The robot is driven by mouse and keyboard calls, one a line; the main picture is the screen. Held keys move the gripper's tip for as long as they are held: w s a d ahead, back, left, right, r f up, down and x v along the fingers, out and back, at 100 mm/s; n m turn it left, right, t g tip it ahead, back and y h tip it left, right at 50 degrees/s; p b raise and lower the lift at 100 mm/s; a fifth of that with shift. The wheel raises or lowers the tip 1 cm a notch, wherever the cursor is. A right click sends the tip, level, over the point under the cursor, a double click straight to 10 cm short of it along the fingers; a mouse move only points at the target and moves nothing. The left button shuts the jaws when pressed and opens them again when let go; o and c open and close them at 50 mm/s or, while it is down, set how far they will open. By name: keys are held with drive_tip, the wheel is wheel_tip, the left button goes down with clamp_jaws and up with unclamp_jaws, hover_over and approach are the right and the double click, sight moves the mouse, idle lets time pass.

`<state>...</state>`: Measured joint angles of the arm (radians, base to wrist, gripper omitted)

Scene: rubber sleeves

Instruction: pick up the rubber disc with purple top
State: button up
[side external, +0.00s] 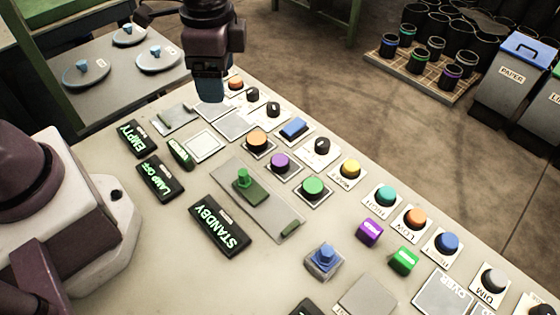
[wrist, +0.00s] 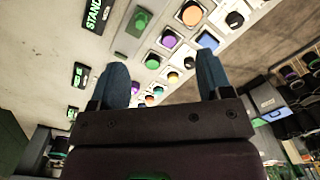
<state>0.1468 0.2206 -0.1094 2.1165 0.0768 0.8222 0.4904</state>
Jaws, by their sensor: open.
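On a slatted pallet at the back right in the side view, a black round rubber piece with a purple rim (side external: 451,76) stands beside others with blue, green and teal rims. I cannot tell whether its top is solid or hollow. A purple-topped round button (side external: 280,162) sits on a square plate on the grey panel; a purple button also shows in the wrist view (wrist: 169,38). My gripper (side external: 210,90) is above the panel's far edge, apart from both. In the wrist view, its blue fingers (wrist: 162,62) are spread and empty.
The panel (side external: 120,270) carries several coloured buttons, a purple block (side external: 370,231), a green block (side external: 403,261) and lit signs. A grey bin with a blue lid (side external: 507,85) stands right of the pallet (side external: 407,66). Open floor (side external: 330,75) lies between panel and pallet.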

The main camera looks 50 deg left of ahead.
sight(280, 160)
drive_tip(key=w+d+f+m, duration=0.6)
drive_tip(key=w+f+m, duration=0.25)
drive_tip(key=m, duration=0.45)
drive_tip(key=f, duration=0.8)
drive_tip(key=s+f, duration=0.1)
drive_tip(key=f, duration=0.4)
drive_tip(key=shift+d, duration=0.1)
drive_tip(key=c, duration=1)
drive_tip(key=shift+r, duration=0.1)
